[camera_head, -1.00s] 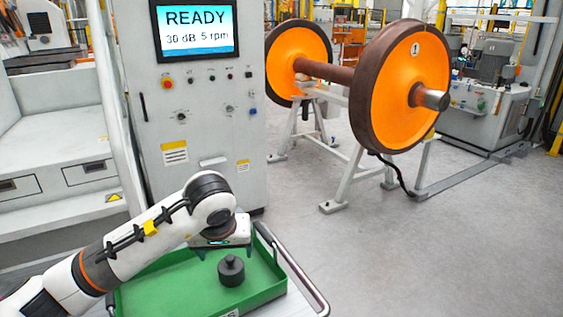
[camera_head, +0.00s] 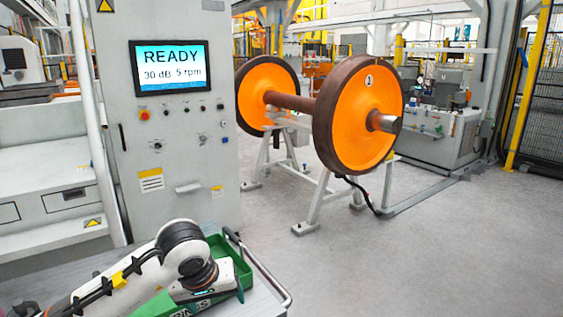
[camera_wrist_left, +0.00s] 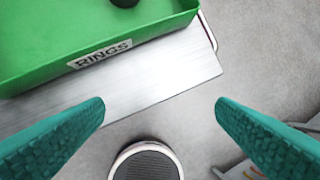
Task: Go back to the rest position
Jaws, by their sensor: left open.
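My left gripper (camera_head: 238,291) is at the lower left of the head view, low over the near edge of the green tray (camera_head: 243,264). In the left wrist view its two teal fingers (camera_wrist_left: 160,108) are wide apart with nothing between them. The green tray with its RINGS label also shows at the top of that view (camera_wrist_left: 40,50). A dark round piece (camera_wrist_left: 125,2) in the tray is cut off by the top edge. My arm hides much of the tray in the head view. My right gripper is not in view.
The tray stands on a metal cart with a rail (camera_head: 262,268). Behind it is a grey cabinet whose screen (camera_head: 170,68) reads READY. An orange wheelset (camera_head: 352,115) rests on a stand. The floor (camera_head: 420,260) at right is clear.

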